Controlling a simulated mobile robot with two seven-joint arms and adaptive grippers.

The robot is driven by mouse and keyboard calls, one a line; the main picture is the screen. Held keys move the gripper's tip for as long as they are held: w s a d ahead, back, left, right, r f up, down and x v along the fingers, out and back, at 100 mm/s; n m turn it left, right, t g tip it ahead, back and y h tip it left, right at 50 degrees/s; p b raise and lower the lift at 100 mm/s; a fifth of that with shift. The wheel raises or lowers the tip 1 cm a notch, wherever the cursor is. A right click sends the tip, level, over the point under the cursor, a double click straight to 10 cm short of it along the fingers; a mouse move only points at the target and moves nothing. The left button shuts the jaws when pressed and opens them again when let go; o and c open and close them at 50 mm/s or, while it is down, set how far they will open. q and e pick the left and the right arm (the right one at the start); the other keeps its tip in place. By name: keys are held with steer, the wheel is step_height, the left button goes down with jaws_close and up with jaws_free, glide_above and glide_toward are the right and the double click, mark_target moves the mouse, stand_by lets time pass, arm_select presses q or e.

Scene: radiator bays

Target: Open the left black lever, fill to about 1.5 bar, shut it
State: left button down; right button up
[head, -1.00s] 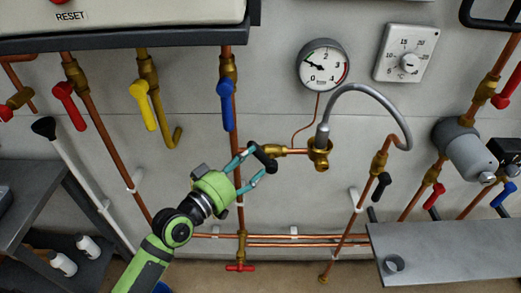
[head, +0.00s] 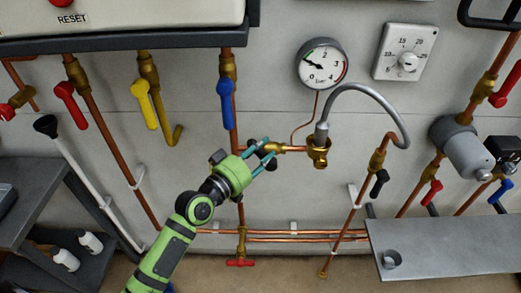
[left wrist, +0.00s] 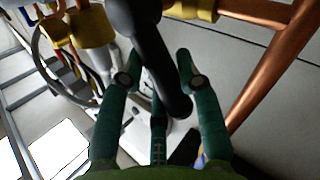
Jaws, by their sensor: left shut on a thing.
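The left black lever (left wrist: 155,55) lies between the two teal fingers of my left gripper (left wrist: 155,80) in the left wrist view. In the head view the left gripper (head: 265,155) is shut on that lever, at the brass valve left of the grey filling hose (head: 375,92). The fingers hide much of the lever, so its exact angle is hard to tell. The round pressure gauge (head: 322,64) hangs above; its needle points up-left, at roughly 1 bar. A second black lever (head: 379,183) hangs at the hose's right end. My right gripper is not in view.
A blue lever (head: 226,103) and yellow lever (head: 143,104) hang to the left. A thermostat dial (head: 405,52) is at the upper right. Copper pipes run behind my arm.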

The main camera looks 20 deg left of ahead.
arm_select(q)
steer(key=shift+f+b, duration=0.2)
steer(key=shift+b, duration=0.2)
steer(key=n+t+b, duration=0.1)
steer(key=b, duration=0.2)
steer(key=a+f+n+t+b, duration=0.1)
steer(key=b, duration=0.2)
steer(key=shift+s+a+f+n+b, duration=0.1)
steer(key=shift+s+a+n+b, duration=0.1)
steer(key=shift+n+b, duration=0.15)
steer(key=shift+a+n+t, duration=0.1)
steer(key=shift+n+t, duration=0.2)
steer(key=shift+n, duration=0.05)
steer(key=shift+r, duration=0.2)
steer(key=c, duration=0.8)
jaws_free()
steer(key=shift+c, duration=0.2)
steer(key=v, duration=1.2)
